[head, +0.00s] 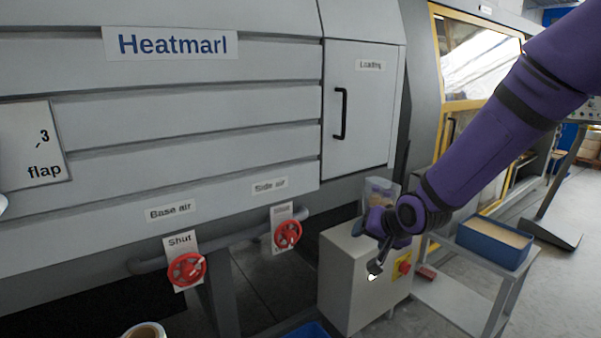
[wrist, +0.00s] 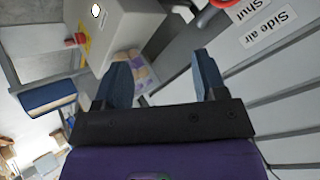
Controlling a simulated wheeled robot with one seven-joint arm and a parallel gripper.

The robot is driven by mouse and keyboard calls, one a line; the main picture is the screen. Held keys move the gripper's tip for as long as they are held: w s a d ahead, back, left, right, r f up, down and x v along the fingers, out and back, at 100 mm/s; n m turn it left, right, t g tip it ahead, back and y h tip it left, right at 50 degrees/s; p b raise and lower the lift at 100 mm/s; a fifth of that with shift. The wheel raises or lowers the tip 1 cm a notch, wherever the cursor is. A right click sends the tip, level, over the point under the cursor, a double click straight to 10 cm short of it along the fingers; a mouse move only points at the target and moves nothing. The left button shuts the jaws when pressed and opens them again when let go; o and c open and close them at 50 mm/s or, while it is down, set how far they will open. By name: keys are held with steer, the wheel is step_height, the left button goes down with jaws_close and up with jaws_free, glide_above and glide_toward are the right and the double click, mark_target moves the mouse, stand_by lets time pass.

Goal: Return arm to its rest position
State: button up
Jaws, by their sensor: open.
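My purple arm (head: 505,130) reaches in from the upper right of the head view, down towards the middle. My gripper (head: 377,266) hangs in front of a grey box cabinet in that view. In the wrist view my gripper (wrist: 162,74) has its two blue fingers spread apart. Nothing is held between them. The arm hides part of the small cart and the machine's lower right side.
The grey machine (head: 260,110) fills the left, with red valve wheels (head: 186,269) low on its front. The grey cabinet (head: 345,285) stands close to my gripper. A blue bin (head: 494,242) sits on a cart at right.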

steer(key=s+d+r+n+g+h, duration=0.1)
steer(key=s+d+r, duration=0.3)
steer(key=s, duration=0.6)
steer(key=s+d+r+n+g+h, duration=0.1)
steer(key=s+d+r, duration=0.4)
steer(key=s+r, duration=0.3)
steer(key=s+d+r+n+g+h, duration=0.1)
steer(key=s+d+r, duration=0.4)
steer(key=s, duration=0.7)
steer(key=shift+r+h, duration=0.4)
steer(key=shift+r, duration=0.15)
steer(key=shift+w, duration=0.1)
